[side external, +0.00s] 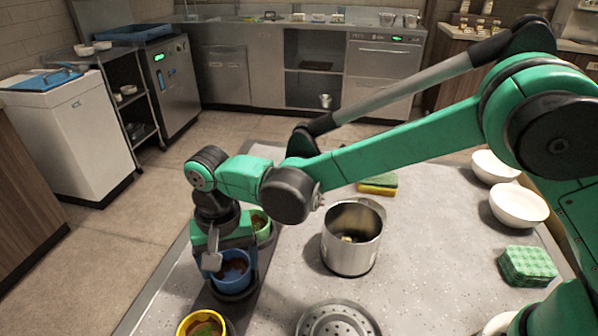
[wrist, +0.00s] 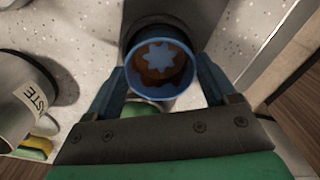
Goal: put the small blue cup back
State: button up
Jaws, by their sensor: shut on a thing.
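The small blue cup (side external: 233,283) is between the fingers of my gripper (side external: 231,268) at the left of the table in the side view. It looks upright, with brown contents. In the wrist view, the blue cup (wrist: 133,85) shows from above with a blue star shape over the brown inside. My gripper (wrist: 161,75) is shut on it, one finger on each side. The cup is over a dark strip (side external: 262,285) along the table's left edge. Whether its base touches the strip or a well is hidden.
A yellow cup (side external: 182,327) is in front of the blue cup and a green cup (side external: 266,236) is behind it. A metal pot (side external: 350,256) stands to the right; the wrist view shows a lettered metal container (wrist: 18,100). A perforated round lid (side external: 337,322) is at the front.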

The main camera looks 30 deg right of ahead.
jog(key=shift+f, duration=0.25)
jog(key=o, duration=1.1)
jog(key=shift+o, duration=0.2)
notch_tip(320, 180, up, 8)
jog(key=s+d+r+n+t+y, duration=0.1)
jog(key=d+r+t, duration=0.15)
jog(key=d, duration=0.45)
jog(key=s+d+r+t, duration=0.1)
jog(key=d+r, duration=0.2)
jog(key=d, duration=0.4)
jog(key=s+d+f+n+t+h, duration=0.1)
jog(key=s+d+f+n+t, duration=0.1)
jog(key=s+d, duration=0.4)
jog(key=d+t, duration=0.1)
jog(key=d, duration=0.3)
jog(key=shift+f+t, duration=0.15)
jog(key=shift+t, duration=0.2)
